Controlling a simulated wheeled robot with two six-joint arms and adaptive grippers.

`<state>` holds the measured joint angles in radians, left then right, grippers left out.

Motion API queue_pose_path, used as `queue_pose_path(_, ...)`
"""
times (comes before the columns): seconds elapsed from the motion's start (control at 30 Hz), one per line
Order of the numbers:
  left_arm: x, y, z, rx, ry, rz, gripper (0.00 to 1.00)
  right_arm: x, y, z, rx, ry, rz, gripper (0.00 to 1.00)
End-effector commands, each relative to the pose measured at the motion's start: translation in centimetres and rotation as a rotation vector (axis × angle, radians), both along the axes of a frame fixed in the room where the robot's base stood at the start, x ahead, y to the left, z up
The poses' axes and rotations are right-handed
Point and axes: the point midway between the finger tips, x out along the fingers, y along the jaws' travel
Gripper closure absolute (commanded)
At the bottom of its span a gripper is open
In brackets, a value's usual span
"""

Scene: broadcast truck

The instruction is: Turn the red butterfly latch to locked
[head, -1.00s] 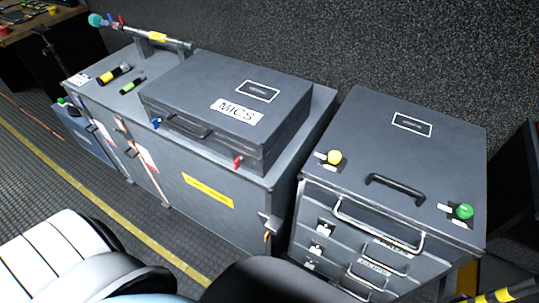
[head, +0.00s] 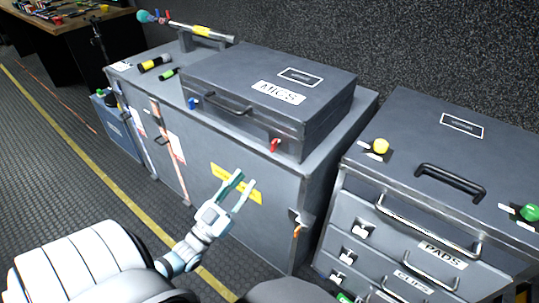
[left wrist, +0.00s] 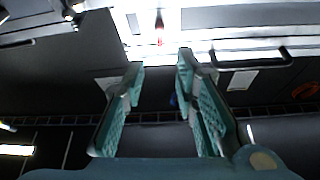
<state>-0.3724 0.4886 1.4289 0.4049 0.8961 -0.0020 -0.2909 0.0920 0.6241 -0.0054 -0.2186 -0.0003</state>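The red butterfly latch (head: 275,145) is on the front of the grey case labelled MICS (head: 315,122), near its right front corner. A blue latch (head: 194,102) is on the same front, to the left of the handle. My left gripper (head: 240,180) is open and empty, in front of the cabinet, below and left of the red latch and apart from it. In the left wrist view the two teal fingers (left wrist: 160,80) are spread, and a small red piece (left wrist: 159,27) shows beyond them near the top. My right gripper is in neither view.
The case sits on a grey cabinet (head: 285,190) with a yellow label. A drawer unit (head: 400,200) with yellow and green knobs stands to the right. The floor in front is clear.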

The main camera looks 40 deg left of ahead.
Motion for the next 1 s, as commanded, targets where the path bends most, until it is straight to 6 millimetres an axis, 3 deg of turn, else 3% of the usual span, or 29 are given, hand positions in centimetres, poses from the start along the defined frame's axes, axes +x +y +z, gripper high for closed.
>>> queue_pose_path(0.13, 3.9, -0.1, 1.9, 0.001, -0.006, 0.0, 0.73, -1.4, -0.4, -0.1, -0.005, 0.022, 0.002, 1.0)
queue_pose_path(0.4, 9.9, -0.2, 4.2, 0.001, 0.0, 0.0, 0.73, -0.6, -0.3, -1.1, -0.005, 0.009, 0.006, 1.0)
queue_pose_path(0.6, 11.3, -0.3, 4.8, 0.001, 0.004, 0.001, 0.73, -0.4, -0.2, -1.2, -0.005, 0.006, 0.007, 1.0)
queue_pose_path(0.8, 11.4, -0.3, 4.8, 0.001, 0.004, 0.001, 0.73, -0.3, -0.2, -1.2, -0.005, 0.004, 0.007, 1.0)
queue_pose_path(1.0, 11.4, -0.3, 4.8, 0.001, 0.004, 0.001, 1.0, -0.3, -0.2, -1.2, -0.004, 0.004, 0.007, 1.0)
